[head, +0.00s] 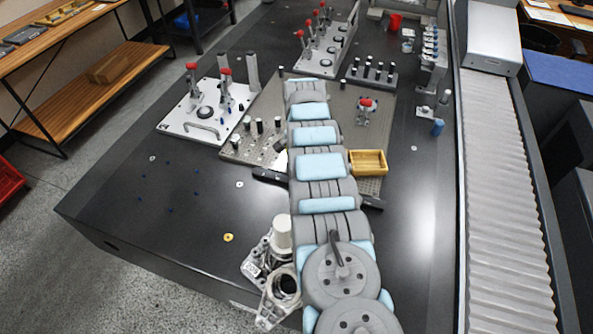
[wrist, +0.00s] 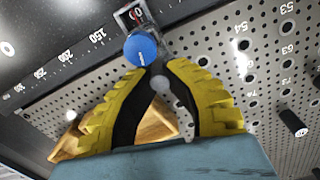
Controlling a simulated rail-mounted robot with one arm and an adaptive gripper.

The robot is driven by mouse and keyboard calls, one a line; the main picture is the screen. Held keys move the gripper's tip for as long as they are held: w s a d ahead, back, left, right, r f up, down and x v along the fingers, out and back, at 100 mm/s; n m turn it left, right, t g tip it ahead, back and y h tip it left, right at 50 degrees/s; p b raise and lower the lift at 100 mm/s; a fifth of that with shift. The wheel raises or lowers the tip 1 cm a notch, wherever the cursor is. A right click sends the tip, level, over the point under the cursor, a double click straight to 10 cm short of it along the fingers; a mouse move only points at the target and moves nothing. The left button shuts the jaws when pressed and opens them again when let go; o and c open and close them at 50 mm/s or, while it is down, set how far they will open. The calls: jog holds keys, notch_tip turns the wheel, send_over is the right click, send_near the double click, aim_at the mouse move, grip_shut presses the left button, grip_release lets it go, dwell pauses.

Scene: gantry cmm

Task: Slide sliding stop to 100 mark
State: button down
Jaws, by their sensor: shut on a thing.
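The sliding stop (wrist: 131,16) shows at the top of the wrist view, on a dark scale rail (wrist: 57,62) along the edge of a perforated plate. It has a blue round knob (wrist: 141,48) and a small window with red marks and part of a "0". The scale's 150 lies just left of the stop, with 200, 250 and 300 farther left. My gripper (wrist: 156,68), with yellow fingers and black pads, is shut on the stop at its blue knob. The exact contact is partly hidden. In the head view my arm hides the gripper and stop.
Pins and red-handled clamps (head: 365,105) stand on and around the plate. The dark table's front left is mostly clear.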

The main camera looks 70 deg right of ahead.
jog(key=shift+w+f+b, duration=0.1)
jog(key=shift+b, duration=0.35)
jog(key=c, duration=1)
grip_release()
jog(key=shift+w+r, duration=0.1)
jog(key=shift+r, duration=0.15)
notch_tip(320, 180, up, 12)
jog(key=shift+f, duration=0.1)
